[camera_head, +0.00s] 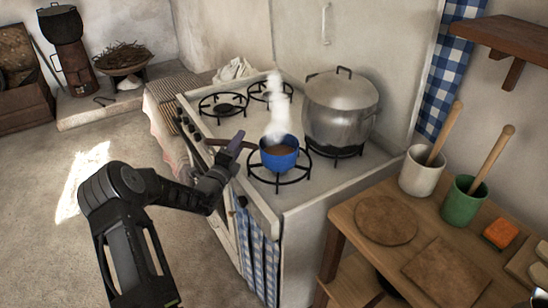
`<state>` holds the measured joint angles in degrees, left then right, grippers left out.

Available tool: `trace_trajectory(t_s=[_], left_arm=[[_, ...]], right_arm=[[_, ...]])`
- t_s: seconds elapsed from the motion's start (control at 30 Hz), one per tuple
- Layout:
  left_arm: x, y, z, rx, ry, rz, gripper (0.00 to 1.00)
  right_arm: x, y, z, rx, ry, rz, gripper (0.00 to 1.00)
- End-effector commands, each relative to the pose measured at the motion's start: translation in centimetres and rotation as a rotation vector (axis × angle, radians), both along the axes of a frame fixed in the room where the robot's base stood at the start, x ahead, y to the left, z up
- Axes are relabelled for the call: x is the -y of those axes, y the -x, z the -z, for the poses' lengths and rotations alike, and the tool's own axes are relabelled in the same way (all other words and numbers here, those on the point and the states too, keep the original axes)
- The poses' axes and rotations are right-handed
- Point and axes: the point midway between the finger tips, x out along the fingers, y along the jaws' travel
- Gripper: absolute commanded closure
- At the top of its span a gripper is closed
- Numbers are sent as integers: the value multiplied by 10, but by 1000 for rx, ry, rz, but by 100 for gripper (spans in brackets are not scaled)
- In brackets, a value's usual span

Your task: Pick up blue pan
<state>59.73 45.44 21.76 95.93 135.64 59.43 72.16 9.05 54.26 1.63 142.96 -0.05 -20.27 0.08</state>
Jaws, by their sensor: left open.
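The blue pan (279,157) sits on the front right burner of the white stove (240,132). It holds something brown, and white steam rises from it. Its dark brown handle (222,143) points left, past the stove's front edge. My left gripper (232,150) is at the handle, left of the pan's body. Its jaws are open, with the fingers close to the handle; I cannot tell if they touch it. My right gripper is not in view.
A large lidded steel pot (340,110) stands just right of the pan. Two burners at the stove's left and back are empty. A wooden table (345,215) at the right holds boards, a white mortar (421,172) and a green mortar (463,200). Open floor lies at the left.

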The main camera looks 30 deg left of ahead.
Motion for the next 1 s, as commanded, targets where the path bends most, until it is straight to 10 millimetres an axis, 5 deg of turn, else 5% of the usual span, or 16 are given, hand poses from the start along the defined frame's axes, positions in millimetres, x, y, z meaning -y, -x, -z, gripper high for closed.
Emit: trace_trajectory(t_s=[0.37,0.9,1.0], left_arm=[[0,0,0,0,0,0,54],[0,0,0,0,0,0,98],[0,0,0,0,0,0,100]], right_arm=[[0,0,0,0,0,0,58],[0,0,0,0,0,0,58],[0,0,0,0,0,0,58]])
